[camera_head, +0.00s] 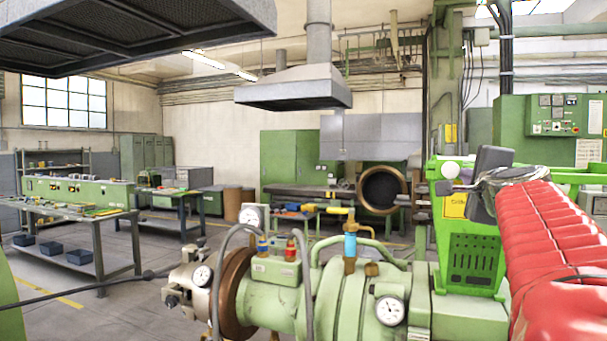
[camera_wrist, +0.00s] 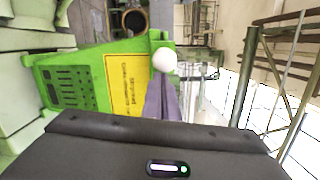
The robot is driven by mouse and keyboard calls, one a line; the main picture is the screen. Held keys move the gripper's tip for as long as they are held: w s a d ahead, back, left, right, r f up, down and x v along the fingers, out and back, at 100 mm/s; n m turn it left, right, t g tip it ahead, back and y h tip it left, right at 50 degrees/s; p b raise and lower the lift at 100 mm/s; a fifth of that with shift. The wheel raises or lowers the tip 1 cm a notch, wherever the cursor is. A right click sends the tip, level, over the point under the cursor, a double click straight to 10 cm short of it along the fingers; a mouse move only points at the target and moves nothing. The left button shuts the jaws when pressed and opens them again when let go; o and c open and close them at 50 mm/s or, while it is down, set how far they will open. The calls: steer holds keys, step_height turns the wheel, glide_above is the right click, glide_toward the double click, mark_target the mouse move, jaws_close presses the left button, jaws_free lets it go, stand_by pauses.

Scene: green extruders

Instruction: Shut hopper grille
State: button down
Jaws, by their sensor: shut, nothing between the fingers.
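The bright green hopper (camera_head: 468,235) stands on the extruder at the right in the head view, with a dark slotted panel low on its front and a yellow label. Its slotted side (camera_wrist: 68,88) and yellow label (camera_wrist: 128,82) show turned sideways in the wrist view. A white ball knob (camera_head: 450,170) is at its upper left; it also shows in the wrist view (camera_wrist: 164,60). My gripper (camera_head: 446,187) is shut and empty close to the knob. Its fingers (camera_wrist: 162,84) overlap the knob's edge in the wrist view; I cannot tell whether they touch. The grille's mesh cannot be made out.
The pale green extruder barrel (camera_head: 330,295) with gauges and hoses runs left below the hopper. A green control cabinet (camera_head: 550,130) stands behind my red-sleeved arm. A workbench (camera_head: 75,215) is at the left. Open floor lies between bench and extruder.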

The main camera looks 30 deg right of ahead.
steer(key=shift+w+a, duration=0.2)
steer(key=shift+a, duration=0.05)
steer(key=shift+a+r, duration=0.1)
stand_by(0.3)
steer(key=shift+s+r, duration=0.2)
steer(key=shift+r, duration=2.35)
steer(key=c, duration=0.7)
jaws_free()
steer(key=r, duration=0.5)
steer(key=shift+s, duration=0.2)
steer(key=shift+r, duration=0.15)
steer(key=c, duration=0.3)
steer(key=shift+w, duration=0.25)
jaws_close()
steer(key=shift+d+f, duration=0.25)
